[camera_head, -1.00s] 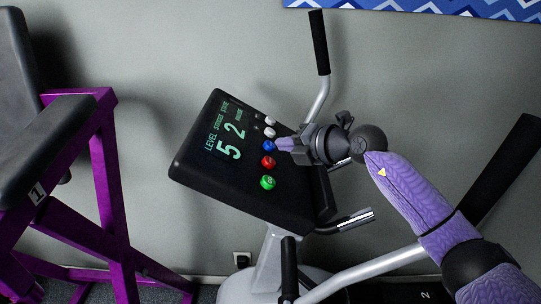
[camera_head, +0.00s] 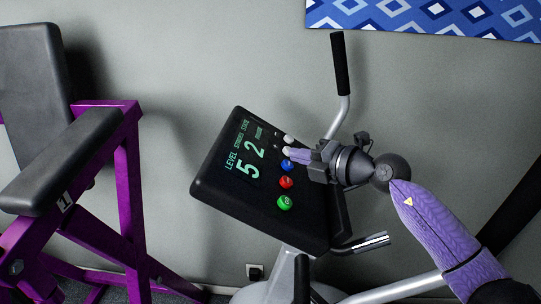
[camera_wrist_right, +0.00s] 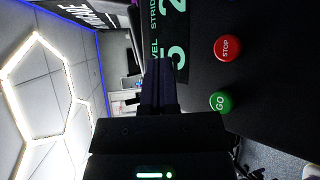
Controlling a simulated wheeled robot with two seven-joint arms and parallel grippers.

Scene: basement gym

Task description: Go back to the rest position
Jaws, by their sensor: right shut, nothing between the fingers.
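My right gripper (camera_head: 290,153) is shut and empty. In the head view it points left and overlaps the upper end of the button row on the exercise machine's black console (camera_head: 225,198). I cannot tell whether its fingertips touch the console. A white button (camera_head: 289,138) shows just above the fingers. The blue button (camera_head: 287,165), red button (camera_head: 286,182) and green button (camera_head: 284,202) are below them. In the right wrist view the shut fingers (camera_wrist_right: 160,75) stand apart from the red STOP button (camera_wrist_right: 227,47) and green GO button (camera_wrist_right: 220,102). My left gripper is out of view.
The console display (camera_head: 245,155) reads 5 and 2. The machine's upright handle (camera_head: 342,65) stands above my right wrist, and a lower grip (camera_head: 362,243) is below it. A purple weight bench (camera_head: 128,190) stands at the left. Bare wall lies between bench and console.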

